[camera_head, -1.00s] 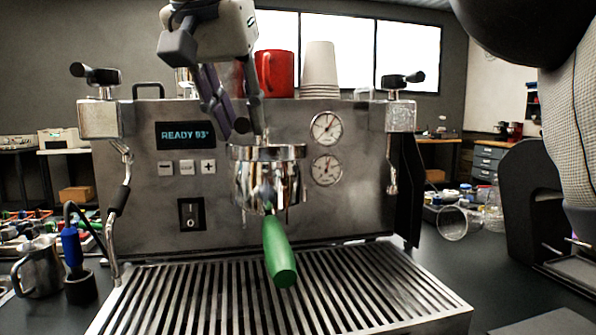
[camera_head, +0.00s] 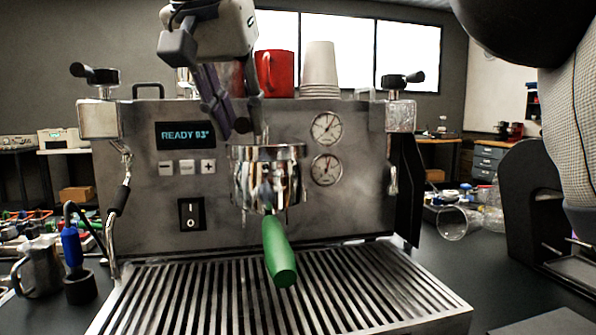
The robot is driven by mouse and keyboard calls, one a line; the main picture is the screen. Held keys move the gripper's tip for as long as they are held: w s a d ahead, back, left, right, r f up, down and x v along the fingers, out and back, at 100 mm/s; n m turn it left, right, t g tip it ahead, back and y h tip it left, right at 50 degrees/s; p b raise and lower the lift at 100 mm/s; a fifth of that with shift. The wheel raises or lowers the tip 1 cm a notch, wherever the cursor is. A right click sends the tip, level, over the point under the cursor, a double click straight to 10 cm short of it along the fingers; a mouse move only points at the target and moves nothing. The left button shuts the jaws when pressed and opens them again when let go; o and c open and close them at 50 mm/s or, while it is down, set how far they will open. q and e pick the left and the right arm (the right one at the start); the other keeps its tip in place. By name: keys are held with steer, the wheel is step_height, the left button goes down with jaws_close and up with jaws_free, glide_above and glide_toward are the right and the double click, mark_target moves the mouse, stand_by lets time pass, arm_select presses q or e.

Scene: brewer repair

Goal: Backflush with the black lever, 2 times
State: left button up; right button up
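The steel espresso machine (camera_head: 300,215) stands in the middle, its display reading "READY 93°". A portafilter with a green handle (camera_head: 279,250) sits in the chrome group head (camera_head: 268,153), its handle toward me.
A red cup (camera_head: 274,74) and stacked paper cups (camera_head: 319,68) stand on the machine. Steam wands hang at both sides. A slotted drip tray (camera_head: 290,295) lies in front.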

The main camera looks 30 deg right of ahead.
steer(key=shift+s+d+n+y, duration=0.35)
steer(key=shift+d+n+y, duration=0.05)
steer(key=shift+n, duration=0.4)
steer(key=d+n, duration=0.1)
steer(key=s+d+n+t+y, duration=0.1)
steer(key=shift+d+n+y, duration=0.1)
steer(key=shift+n+y, duration=0.2)
steer(key=shift+n, duration=0.1)
steer(key=shift+s+d+n+y, duration=0.15)
steer(key=shift+d+n+y, duration=0.35)
steer(key=shift+d+n, duration=0.3)
steer(key=d+n+y, duration=0.1)
steer(key=d+n, duration=0.1)
steer(key=n, duration=0.1)
steer(key=shift+t+y, duration=0.3)
steer(key=shift+y, duration=0.1)
steer(key=o, duration=0.4)
steer(key=shift+a, duration=0.1)
